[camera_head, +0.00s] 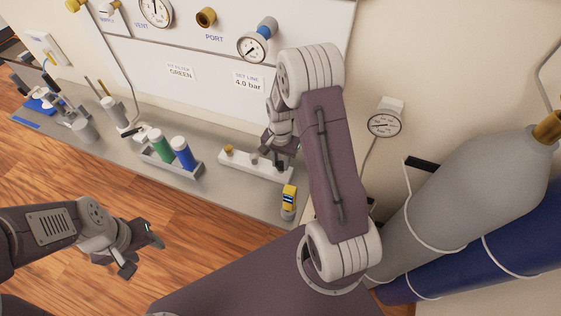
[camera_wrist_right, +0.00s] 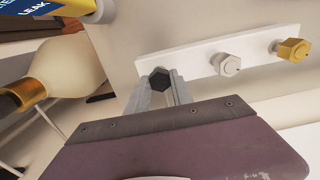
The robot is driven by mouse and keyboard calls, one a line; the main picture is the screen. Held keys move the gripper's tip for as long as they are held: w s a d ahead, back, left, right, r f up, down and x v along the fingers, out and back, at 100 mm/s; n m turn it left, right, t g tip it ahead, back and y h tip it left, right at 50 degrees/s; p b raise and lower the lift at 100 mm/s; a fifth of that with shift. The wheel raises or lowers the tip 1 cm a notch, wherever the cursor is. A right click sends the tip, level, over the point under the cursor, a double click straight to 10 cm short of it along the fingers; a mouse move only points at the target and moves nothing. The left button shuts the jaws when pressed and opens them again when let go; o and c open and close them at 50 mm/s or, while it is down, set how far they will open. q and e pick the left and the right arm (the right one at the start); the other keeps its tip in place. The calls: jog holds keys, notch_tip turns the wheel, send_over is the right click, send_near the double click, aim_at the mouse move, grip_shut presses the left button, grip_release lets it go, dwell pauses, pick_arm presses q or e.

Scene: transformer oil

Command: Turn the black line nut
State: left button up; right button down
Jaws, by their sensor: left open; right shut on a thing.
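The black line nut (camera_wrist_right: 160,78) is a dark hex nut at one end of a white block (camera_wrist_right: 197,60) in the right wrist view. My right gripper (camera_wrist_right: 161,88) is shut on it, with one finger on each side. In the head view my right gripper (camera_head: 277,152) reaches down to the right part of the white block (camera_head: 240,166), and it largely hides the black nut. My left gripper (camera_head: 141,251) is open and empty, over the wooden floor in front of the bench.
A silver nut (camera_wrist_right: 228,65) and a brass nut (camera_wrist_right: 291,50) sit on the same block. A yellow and blue bottle (camera_head: 289,200) stands close by on the grey bench (camera_head: 215,190). A rack with green (camera_head: 161,147) and blue (camera_head: 182,153) cylinders stands left. Gas cylinders (camera_head: 455,195) are at right.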

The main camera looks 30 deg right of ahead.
aim_at(281, 164)
jog(key=shift+w+r, duration=0.1)
jog(key=shift+w, duration=0.05)
jog(key=c, duration=1.1)
grip_release()
notch_tip(281, 164, up, 9)
jog(key=shift+b, duration=0.75)
